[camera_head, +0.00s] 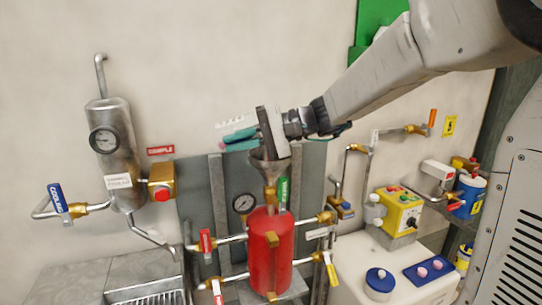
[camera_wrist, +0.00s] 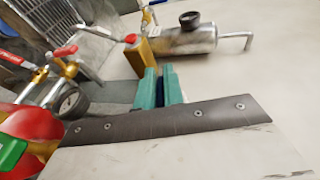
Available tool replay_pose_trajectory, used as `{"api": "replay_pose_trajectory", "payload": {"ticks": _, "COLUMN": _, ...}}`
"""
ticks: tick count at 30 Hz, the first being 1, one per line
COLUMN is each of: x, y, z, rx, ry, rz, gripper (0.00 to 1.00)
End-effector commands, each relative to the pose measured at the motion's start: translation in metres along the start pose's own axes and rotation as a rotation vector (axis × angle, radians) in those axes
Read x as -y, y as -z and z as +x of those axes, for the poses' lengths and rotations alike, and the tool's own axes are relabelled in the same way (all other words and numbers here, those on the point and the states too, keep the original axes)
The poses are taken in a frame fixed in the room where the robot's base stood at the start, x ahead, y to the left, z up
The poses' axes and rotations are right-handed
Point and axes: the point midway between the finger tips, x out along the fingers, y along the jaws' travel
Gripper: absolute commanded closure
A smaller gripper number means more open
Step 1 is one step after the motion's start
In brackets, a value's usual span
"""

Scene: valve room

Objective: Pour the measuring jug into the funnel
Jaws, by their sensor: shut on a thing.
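My gripper (camera_head: 236,136), with teal fingers, is shut on a pale, see-through piece with dark marks, which appears to be the measuring jug (camera_head: 232,125). The jug shows above and left of the funnel, partly hidden by the fingers; its tilt and contents cannot be told. The grey metal funnel (camera_head: 265,168) stands upright on the brass neck of the red tank (camera_head: 270,250), just under my gripper's dark body. In the wrist view the teal fingertips (camera_wrist: 159,88) lie close together, and the jug is not clear there. The red tank (camera_wrist: 30,130) is at the left edge.
A steel cylinder with a gauge (camera_head: 110,155) hangs on the left wall. Red-handled valves (camera_head: 206,241) and a round gauge (camera_head: 243,204) sit beside the tank. A yellow control box (camera_head: 400,210) and a white bench (camera_head: 350,262) are at right. The wall above left is clear.

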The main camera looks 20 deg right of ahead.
Motion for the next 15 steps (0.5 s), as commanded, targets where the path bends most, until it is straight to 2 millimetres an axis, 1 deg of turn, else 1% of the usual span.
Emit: {"api": "replay_pose_trajectory", "payload": {"ticks": 15, "x": 0.0011, "y": -0.0002, "z": -0.0045, "rx": 0.003, "ry": 0.053, "rz": -0.001, "gripper": 1.0}}
